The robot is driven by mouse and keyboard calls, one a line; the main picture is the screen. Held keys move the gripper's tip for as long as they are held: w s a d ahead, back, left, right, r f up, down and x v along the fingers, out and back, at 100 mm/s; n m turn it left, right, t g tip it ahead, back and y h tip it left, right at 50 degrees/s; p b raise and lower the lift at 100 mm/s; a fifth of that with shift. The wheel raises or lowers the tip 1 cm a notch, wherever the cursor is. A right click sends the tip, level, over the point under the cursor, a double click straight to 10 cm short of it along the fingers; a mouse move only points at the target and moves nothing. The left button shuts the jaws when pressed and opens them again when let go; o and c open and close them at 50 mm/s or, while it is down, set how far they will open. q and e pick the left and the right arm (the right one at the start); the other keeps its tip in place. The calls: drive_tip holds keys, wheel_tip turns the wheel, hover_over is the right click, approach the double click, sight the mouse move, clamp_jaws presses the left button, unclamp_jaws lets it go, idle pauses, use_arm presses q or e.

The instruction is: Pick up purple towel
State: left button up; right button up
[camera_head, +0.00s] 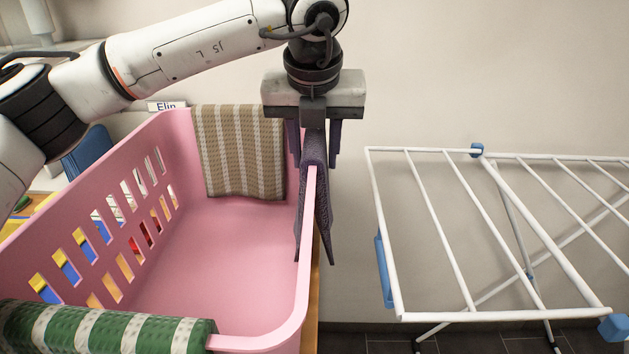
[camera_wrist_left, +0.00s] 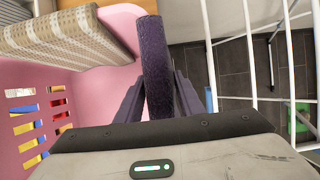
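The purple towel (camera_head: 314,185) hangs folded over the right rim of the pink basket (camera_head: 304,240), one flap inside and one outside. In the left wrist view the towel (camera_wrist_left: 156,62) runs up the middle as a dark purple strip. My left gripper (camera_head: 314,145) is above the rim, pointing down. Its fingers are spread, one on each side of the towel's upper fold. They also flank the towel in the left wrist view (camera_wrist_left: 158,98). Contact between fingers and towel cannot be made out. My right gripper is not in view.
A beige striped towel (camera_head: 238,150) hangs over the basket's back rim. A green and white towel (camera_head: 110,330) lies over the near rim. A white drying rack (camera_head: 450,230) stands to the right, with a gap between it and the basket. Colourful items show through the basket's left slots.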

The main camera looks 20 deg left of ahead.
use_arm(q)
clamp_jaws()
drive_tip(key=shift+r, duration=0.15)
